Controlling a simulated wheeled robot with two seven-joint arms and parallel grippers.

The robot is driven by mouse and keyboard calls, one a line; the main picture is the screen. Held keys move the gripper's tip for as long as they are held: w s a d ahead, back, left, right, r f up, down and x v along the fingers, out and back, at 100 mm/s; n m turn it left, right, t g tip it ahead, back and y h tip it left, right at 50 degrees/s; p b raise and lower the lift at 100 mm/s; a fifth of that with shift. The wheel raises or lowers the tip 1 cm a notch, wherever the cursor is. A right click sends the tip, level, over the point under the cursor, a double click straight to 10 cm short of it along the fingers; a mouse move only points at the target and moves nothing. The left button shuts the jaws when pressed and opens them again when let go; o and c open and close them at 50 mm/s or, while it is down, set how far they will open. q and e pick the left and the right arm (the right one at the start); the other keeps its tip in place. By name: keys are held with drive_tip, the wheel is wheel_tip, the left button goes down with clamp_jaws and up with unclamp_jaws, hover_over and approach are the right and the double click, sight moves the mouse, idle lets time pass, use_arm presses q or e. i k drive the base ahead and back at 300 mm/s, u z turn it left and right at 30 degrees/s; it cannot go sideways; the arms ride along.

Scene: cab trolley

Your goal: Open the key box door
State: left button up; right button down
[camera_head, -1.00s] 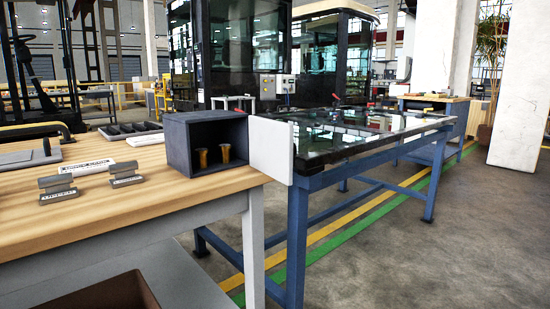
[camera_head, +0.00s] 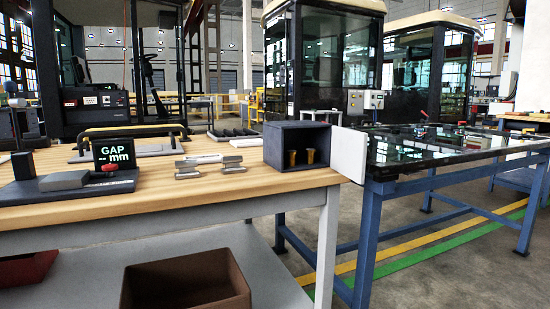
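The key box (camera_head: 283,158) is a dark grey box at the right end of the wooden workbench (camera_head: 130,207). Its front is open toward me. Its white door (camera_head: 349,153) stands swung out to the right, past the bench's edge. Two brass-coloured pieces (camera_head: 302,157) stand inside the box. Neither of my grippers shows in the head view.
A gap gauge with a display (camera_head: 114,154) sits at the bench's left, with metal blocks (camera_head: 195,165) nearer the box. A brown bin (camera_head: 186,283) is on the lower shelf. A blue-framed table with a glass top (camera_head: 420,148) stands close right of the door.

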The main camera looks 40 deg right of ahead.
sight(349, 153)
drive_tip(key=u, duration=0.2)
drive_tip(key=i, duration=1)
drive_tip(key=z, duration=0.15)
